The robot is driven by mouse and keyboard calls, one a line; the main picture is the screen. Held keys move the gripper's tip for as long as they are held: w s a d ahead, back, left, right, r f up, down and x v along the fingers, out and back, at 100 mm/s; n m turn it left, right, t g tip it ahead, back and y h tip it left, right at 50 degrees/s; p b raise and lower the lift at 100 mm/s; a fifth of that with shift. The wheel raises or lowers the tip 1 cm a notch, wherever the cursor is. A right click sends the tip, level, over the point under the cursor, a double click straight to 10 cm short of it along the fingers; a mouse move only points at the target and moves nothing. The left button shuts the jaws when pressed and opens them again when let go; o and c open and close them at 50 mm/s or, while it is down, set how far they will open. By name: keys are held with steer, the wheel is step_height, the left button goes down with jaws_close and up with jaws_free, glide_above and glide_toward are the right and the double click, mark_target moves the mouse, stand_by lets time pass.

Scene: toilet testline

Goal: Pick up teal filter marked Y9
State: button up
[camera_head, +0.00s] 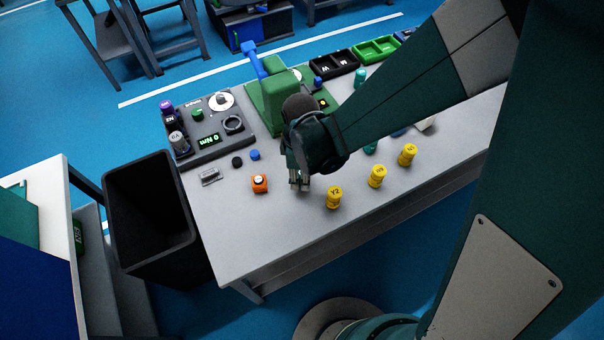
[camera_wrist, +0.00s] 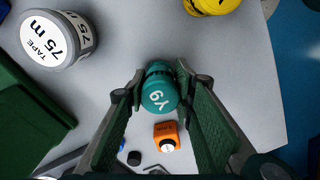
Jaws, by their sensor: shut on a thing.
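The teal filter (camera_wrist: 159,94) marked Y9 is between the fingers of my gripper (camera_wrist: 158,84) in the wrist view, with its labelled end facing the camera. My gripper is shut on it, one finger on each side. In the head view my gripper (camera_head: 299,184) is over the grey table, between the orange block and the nearest yellow cylinder. The held filter cannot be made out there, and whether it touches the table is unclear. Another teal piece (camera_head: 371,147) shows partly behind my arm.
Several yellow cylinders (camera_head: 334,197) stand right of my gripper. The orange block (camera_head: 260,183) lies left. A green press (camera_head: 269,100) and a grey test panel (camera_head: 210,125) stand behind. A black bin (camera_head: 150,215) is off the left edge. A tape roll (camera_wrist: 58,38) shows in the wrist view.

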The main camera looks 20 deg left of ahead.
steer(key=shift+r+p, duration=0.75)
steer(key=shift+r, duration=3.75)
